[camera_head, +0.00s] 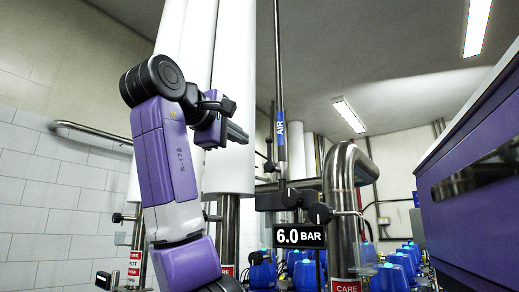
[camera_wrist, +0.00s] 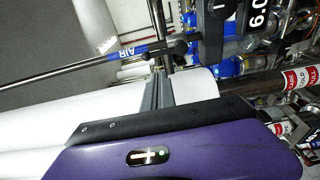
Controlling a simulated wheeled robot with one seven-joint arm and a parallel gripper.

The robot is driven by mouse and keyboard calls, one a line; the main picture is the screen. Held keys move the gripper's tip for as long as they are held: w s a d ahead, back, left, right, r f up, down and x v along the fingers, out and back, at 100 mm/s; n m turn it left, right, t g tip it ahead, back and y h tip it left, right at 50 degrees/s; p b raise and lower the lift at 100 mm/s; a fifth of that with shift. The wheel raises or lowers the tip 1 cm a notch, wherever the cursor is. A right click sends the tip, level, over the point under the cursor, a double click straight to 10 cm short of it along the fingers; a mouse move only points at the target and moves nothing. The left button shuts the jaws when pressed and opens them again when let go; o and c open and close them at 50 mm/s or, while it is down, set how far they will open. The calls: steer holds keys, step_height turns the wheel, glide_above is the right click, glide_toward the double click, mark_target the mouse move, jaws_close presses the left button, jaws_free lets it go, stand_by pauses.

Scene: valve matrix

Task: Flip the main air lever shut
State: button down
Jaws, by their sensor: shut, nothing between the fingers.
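The steel air pipe hangs from the ceiling with a blue AIR label (camera_head: 281,128) on it. A small dark handle-like part (camera_head: 269,158), which may be the main air lever, sits beside the pipe below the label. In the wrist view the AIR label (camera_wrist: 126,53) shows on the pipe, with a dark fitting (camera_wrist: 180,47) at its end; I cannot tell the lever's exact position. My gripper (camera_head: 242,134) is shut and empty, left of the pipe and apart from it in the head view. Its grey fingers (camera_wrist: 158,90) also show in the wrist view.
A 6.0 BAR display (camera_head: 299,237) hangs under a dark regulator block (camera_head: 285,200). A thick bent steel pipe (camera_head: 345,175) stands to its right. Large white columns (camera_head: 233,70) rise behind my arm. Blue valve actuators (camera_head: 390,278) fill the low background, and a purple cabinet (camera_head: 475,190) stands right.

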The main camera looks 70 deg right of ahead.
mark_target(269, 148)
steer(key=shift+d, duration=0.1)
steer(key=d+p, duration=0.3)
steer(key=d, duration=0.6)
steer(key=shift+s+d, duration=0.4)
steer(key=shift+s, duration=0.05)
steer(key=shift+s+a+r+m, duration=0.1)
steer(key=shift+s+m, duration=0.2)
steer(key=shift+m, duration=0.5)
steer(key=s+m, duration=0.1)
steer(key=m+b, duration=0.1)
steer(key=m, duration=0.1)
steer(key=shift+s+a+m, duration=0.25)
steer(key=shift+s+m, duration=0.05)
steer(key=shift+s, duration=0.05)
steer(key=s+f+m+g, duration=0.1)
steer(key=m, duration=0.3)
steer(key=s+f+m+b, duration=0.1)
steer(key=s+m, duration=0.1)
steer(key=m, duration=0.3)
steer(key=s+a+f+m+g+h+b, duration=0.1)
steer(key=m, duration=0.3)
steer(key=shift+s+f+g, duration=0.2)
steer(key=shift+f+g, duration=0.1)
steer(key=shift+f, duration=0.1)
